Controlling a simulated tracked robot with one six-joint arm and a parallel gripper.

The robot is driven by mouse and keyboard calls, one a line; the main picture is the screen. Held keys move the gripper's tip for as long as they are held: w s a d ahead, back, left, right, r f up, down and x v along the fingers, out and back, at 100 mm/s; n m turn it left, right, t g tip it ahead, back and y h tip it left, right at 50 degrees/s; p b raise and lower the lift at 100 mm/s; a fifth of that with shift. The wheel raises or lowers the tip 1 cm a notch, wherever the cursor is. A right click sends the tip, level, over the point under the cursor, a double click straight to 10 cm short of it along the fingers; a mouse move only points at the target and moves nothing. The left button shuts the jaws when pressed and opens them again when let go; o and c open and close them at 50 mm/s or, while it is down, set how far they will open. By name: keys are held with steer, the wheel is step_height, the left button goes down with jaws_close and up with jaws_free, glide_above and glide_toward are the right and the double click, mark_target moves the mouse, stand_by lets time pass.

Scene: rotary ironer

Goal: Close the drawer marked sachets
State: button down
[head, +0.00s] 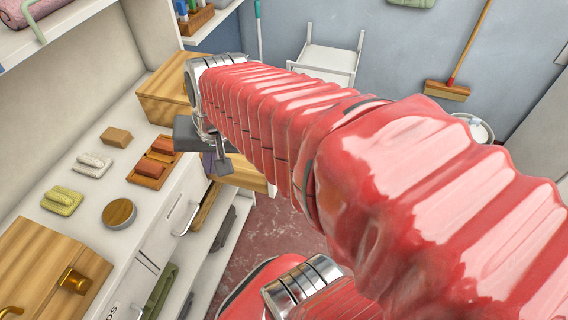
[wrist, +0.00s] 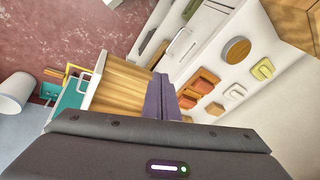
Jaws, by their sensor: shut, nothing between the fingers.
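One drawer with a light wooden inside (head: 246,174) stands pulled out from the white counter, beyond the labelled fronts. In the wrist view the open drawer (wrist: 118,86) shows its wooden inside and a white front panel on the left. I cannot read a label on it, so I cannot tell from the marking that it is the sachets drawer. My gripper (head: 222,166) is shut and empty, at the counter side of the open drawer. In the wrist view the purple fingers (wrist: 160,82) are together and overlap the drawer's inner end; contact cannot be told.
The counter top (head: 85,205) holds soaps, a round wooden lid (head: 119,213), a wooden box (head: 165,98) and a wooden cabinet (head: 45,270). A closed drawer handle (head: 186,219) juts out. A white chair (head: 328,62), broom (head: 448,90) and bucket (head: 480,130) stand behind. Red floor is clear below.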

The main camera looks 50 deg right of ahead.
steer(key=s+d+f+m, duration=0.2)
steer(key=d+f+m, duration=0.3)
steer(key=d+m, duration=0.2)
steer(key=s+d+f+m+y, duration=0.1)
steer(key=s+d+f+m, duration=0.2)
steer(key=d+f+m, duration=0.3)
steer(key=s+d+f+m, duration=0.2)
steer(key=d+f+m, duration=0.3)
steer(key=d+m, duration=0.5)
steer(key=d, duration=0.4)
steer(key=shift+s+d+f+y, duration=0.15)
steer(key=shift+d+y, duration=0.25)
steer(key=w+a+f, duration=0.3)
steer(key=w+f, duration=0.4)
steer(key=f, duration=0.2)
steer(key=shift+f, duration=0.15)
